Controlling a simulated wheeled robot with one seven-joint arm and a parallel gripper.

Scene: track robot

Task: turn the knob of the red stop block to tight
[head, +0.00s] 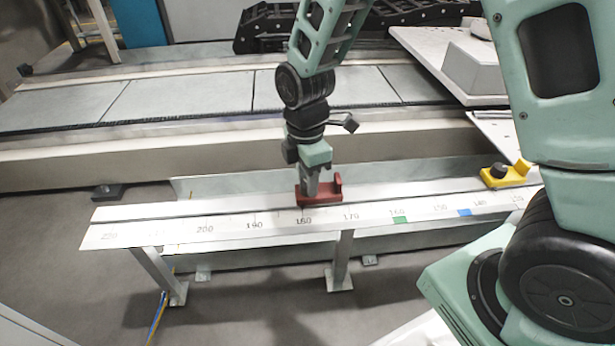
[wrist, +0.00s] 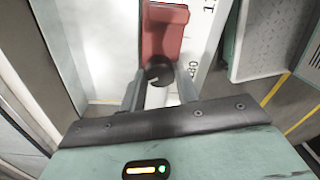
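The red stop block (head: 325,193) sits on the pale scale rail (head: 225,223), near the 180 mark. My gripper (head: 311,192) points down over the left part of the block and hides its knob in the head view. In the wrist view, the red block (wrist: 163,32) lies just ahead of my gripper (wrist: 160,82). Its round black knob (wrist: 158,72) shows between my two fingertips, one on each side. The gaps beside the knob are too small to tell whether the fingers touch it.
A yellow stop block (head: 510,174) with a black knob stands on the rail at the right. Green (head: 400,219) and blue (head: 464,212) marks lie on the scale between the blocks. A long conveyor (head: 180,95) runs behind the rail.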

